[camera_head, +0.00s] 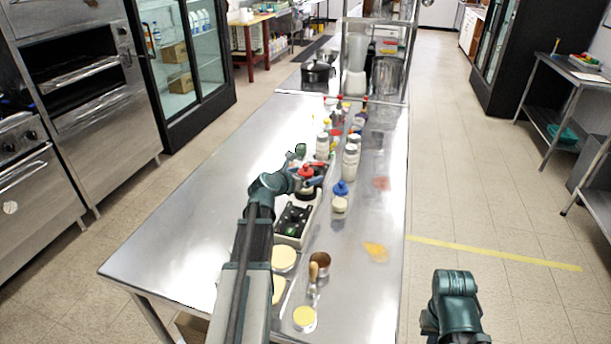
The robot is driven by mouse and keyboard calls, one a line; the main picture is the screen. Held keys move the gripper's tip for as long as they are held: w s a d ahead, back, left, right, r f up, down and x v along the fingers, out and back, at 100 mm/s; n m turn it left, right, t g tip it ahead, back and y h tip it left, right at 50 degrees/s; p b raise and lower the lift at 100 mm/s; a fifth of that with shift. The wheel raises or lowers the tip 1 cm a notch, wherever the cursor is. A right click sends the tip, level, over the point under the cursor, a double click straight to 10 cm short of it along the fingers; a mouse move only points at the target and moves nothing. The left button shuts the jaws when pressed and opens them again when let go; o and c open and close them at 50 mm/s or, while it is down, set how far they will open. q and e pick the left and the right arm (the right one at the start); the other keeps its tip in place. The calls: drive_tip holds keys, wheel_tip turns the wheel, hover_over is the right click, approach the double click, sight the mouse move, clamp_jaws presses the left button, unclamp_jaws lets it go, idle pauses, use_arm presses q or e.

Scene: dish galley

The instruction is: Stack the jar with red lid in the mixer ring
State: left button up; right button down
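My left gripper (306,178) is over the middle of the steel table, reached out from the bottom of the view. A red lid (305,171) shows right at its fingers; the jar under the lid is mostly hidden. I cannot tell whether the fingers are closed on it. I cannot identify the mixer ring with certainty; a brown ring-shaped piece (320,259) lies nearer on the table, beside a wooden-handled tool (313,272). Of my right arm, only a teal link shows at bottom right; its gripper is not visible.
The steel table (180,245) is bare along its left side. A tray with dark inserts (293,219) lies beside my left arm. White-bodied bottles (350,162), a blue-topped jar (340,197) and several small bottles crowd the middle. A yellow spill-like patch (376,251) lies at right.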

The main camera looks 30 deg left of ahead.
use_arm(q)
drive_tip(key=shift+r+p, duration=0.5)
drive_tip(key=shift+r, duration=0.05)
drive_tip(key=p+v, duration=0.4)
drive_tip(key=v, duration=0.7)
drive_tip(key=shift+s, duration=0.45)
drive_tip(key=shift+a, duration=0.1)
